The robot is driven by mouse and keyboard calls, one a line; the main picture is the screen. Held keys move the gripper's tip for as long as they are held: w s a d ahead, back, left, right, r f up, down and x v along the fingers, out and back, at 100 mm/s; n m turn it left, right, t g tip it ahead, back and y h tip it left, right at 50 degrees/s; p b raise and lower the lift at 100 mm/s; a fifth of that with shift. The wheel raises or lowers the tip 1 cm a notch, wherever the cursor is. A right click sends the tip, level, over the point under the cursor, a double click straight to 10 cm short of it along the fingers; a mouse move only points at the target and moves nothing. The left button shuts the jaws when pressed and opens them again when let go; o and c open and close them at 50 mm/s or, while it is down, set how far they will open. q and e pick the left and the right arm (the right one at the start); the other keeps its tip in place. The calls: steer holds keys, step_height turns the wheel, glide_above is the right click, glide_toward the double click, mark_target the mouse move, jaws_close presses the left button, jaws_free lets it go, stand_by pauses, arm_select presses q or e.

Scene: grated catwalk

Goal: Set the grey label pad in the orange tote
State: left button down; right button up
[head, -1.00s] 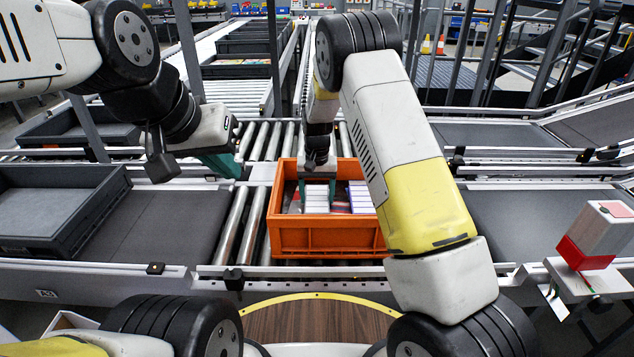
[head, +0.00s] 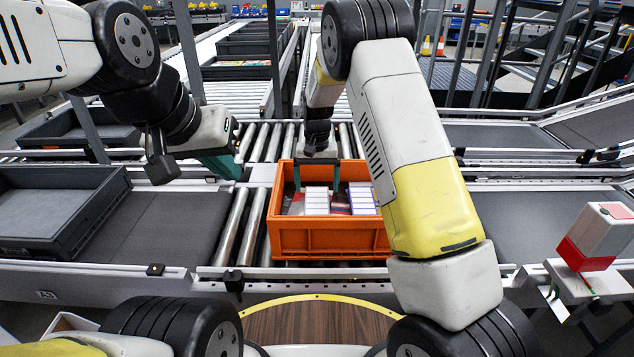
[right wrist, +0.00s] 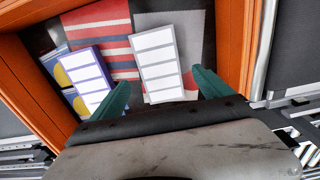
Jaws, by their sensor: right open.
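The grey label pad (head: 316,200), a block with white label panels and grey edges, lies inside the orange tote (head: 330,238). In the right wrist view the pad (right wrist: 160,62) rests on flat red and grey items on the tote's floor. My right gripper (head: 317,176) is open above it, its teal fingers apart on either side of the pad; the fingers also show in the right wrist view (right wrist: 162,92).
The tote stands on a roller conveyor (head: 235,222). A dark grey tray (head: 70,240) is at left. A grey and red box (head: 593,238) stands on a small ledge at right.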

step_height(320, 180, up, 7)
step_height(320, 180, up, 9)
steer(key=t+y, duration=0.1)
glide_above(317, 200)
steer(key=s+d, duration=0.5)
steer(key=s+d+r+t+y, duration=0.1)
steer(key=s+d+r+t, duration=0.1)
steer(key=s+d+r, duration=0.45)
steer(key=s+d+r+t, duration=0.1)
steer(key=s, duration=0.9)
steer(key=s+d+r+t, duration=0.1)
steer(key=s+r+t, duration=0.1)
steer(key=s, duration=0.8)
steer(key=shift+d+n, duration=0.3)
steer(key=shift+d, duration=0.05)
steer(key=shift+r, duration=0.1)
